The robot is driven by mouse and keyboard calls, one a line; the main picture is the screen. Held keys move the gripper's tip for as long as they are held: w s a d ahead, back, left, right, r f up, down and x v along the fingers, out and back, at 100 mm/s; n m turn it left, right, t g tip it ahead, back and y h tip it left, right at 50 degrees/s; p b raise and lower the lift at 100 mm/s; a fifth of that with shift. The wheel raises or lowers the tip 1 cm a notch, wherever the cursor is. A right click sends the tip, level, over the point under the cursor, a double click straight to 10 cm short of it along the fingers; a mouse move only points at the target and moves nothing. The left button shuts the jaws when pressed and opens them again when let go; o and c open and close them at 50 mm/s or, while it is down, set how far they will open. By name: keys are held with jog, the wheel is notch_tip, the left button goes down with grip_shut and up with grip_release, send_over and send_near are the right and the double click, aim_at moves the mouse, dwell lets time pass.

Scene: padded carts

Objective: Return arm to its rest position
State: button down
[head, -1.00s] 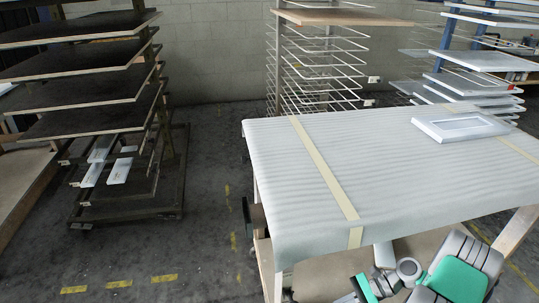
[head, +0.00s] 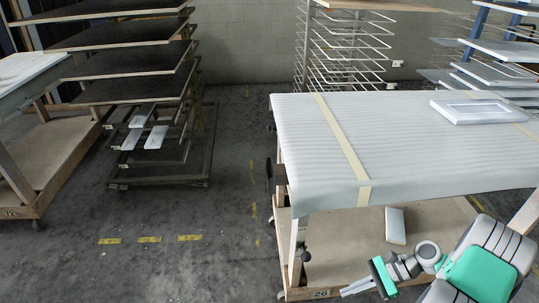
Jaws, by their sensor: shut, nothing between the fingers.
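My gripper (head: 344,291) is at the lower right of the head view, with its pale fingers together and pointing left. Nothing is between them. My folded arm, grey with green parts, reaches in from the right edge. The gripper appears in front of the lower part of a padded cart (head: 230,0), below the level of its top in the picture. I cannot tell the exact gap between them.
The padded cart's top (head: 420,150) carries a white frame (head: 484,111). A white block (head: 396,226) lies on its lower shelf (head: 350,240). Dark shelving (head: 140,90) and another cart (head: 50,165) stand left. Open floor (head: 200,265) lies between.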

jog(key=w+a+r+n+h+p, duration=0.2)
jog(key=a+r+n+h+p, duration=0.15)
jog(key=r, duration=0.65)
jog(key=w+a+r+n+h+p, duration=0.1)
jog(key=a+r+n+h+p, duration=0.25)
jog(key=r, duration=0.65)
jog(key=s+a+r+n+t+h+p, duration=0.1)
jog(key=s+r+n+t+h, duration=0.1)
jog(key=r, duration=0.4)
jog(key=s+r+n+t+h+p, duration=0.1)
jog(key=s+r+n+t+h, duration=0.1)
jog(key=s+r+n, duration=0.3)
notch_tip(320, 180, up, 2)
jog(key=shift+a+r+n+t+h, duration=0.15)
jog(key=shift+a+n+t+h, duration=0.2)
jog(key=shift+n, duration=0.45)
